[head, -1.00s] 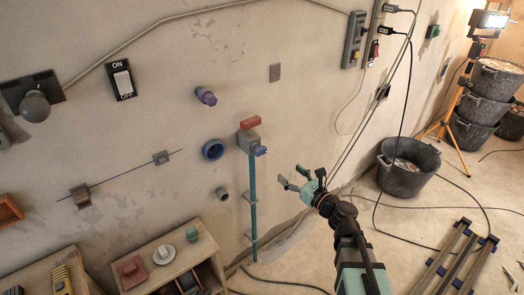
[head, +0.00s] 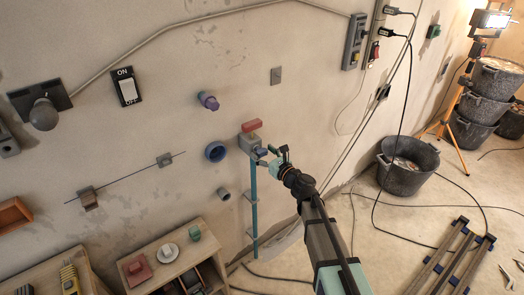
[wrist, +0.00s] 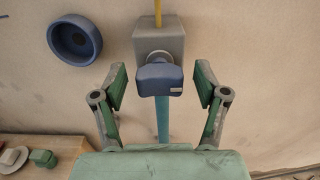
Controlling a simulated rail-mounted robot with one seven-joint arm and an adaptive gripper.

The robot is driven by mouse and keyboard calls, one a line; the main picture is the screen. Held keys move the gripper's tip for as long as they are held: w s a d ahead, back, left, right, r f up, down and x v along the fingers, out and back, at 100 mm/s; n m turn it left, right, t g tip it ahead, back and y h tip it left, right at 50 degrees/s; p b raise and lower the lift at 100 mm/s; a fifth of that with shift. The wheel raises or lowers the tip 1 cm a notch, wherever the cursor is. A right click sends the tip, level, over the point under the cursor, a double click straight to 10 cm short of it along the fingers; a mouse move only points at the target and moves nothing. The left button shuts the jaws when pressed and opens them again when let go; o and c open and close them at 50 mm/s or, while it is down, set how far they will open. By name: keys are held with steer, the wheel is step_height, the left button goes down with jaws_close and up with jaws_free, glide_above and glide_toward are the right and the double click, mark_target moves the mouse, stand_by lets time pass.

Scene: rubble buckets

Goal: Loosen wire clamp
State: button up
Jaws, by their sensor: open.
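A thin dark wire (head: 125,180) runs slanting along the wall at the left in the head view. It passes a brown-grey bracket (head: 88,199) and a small grey plate (head: 164,160); I cannot tell which is the wire clamp. My gripper (head: 273,156) is well to the right of them, at a grey box (head: 247,142) on a blue pipe (head: 254,200). In the wrist view my gripper (wrist: 160,86) is open, its green fingers on either side of the box's blue knob (wrist: 160,77), with gaps showing on both sides.
A wooden shelf (head: 150,252) stands below. Black buckets (head: 408,178) stand at the right.

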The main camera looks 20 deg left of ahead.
steer(key=shift+w+a, duration=0.2)
steer(key=shift+a, duration=0.2)
steer(key=c, duration=1.2)
steer(key=shift+o, duration=0.2)
steer(key=shift+b, duration=0.45)
steer(key=n+b, duration=0.1)
steer(key=b, duration=0.2)
steer(key=n+b, duration=0.2)
steer(key=b, duration=0.1)
steer(key=shift+s+f, duration=0.1)
steer(key=shift+f, duration=0.25)
steer(key=n+b, duration=0.6)
steer(key=b, duration=0.4)
steer(key=shift+s+a+n, duration=0.1)
steer(key=shift+a+n, duration=0.05)
steer(key=shift+n, duration=0.25)
steer(key=n+b, duration=0.6)
steer(key=b, duration=0.2)
steer(key=shift+f+b, duration=0.15)
steer(key=shift+b, duration=0.25)
steer(key=n+b, duration=0.4)
steer(key=shift+r+b, duration=0.2)
steer(key=shift+b, duration=0.15)
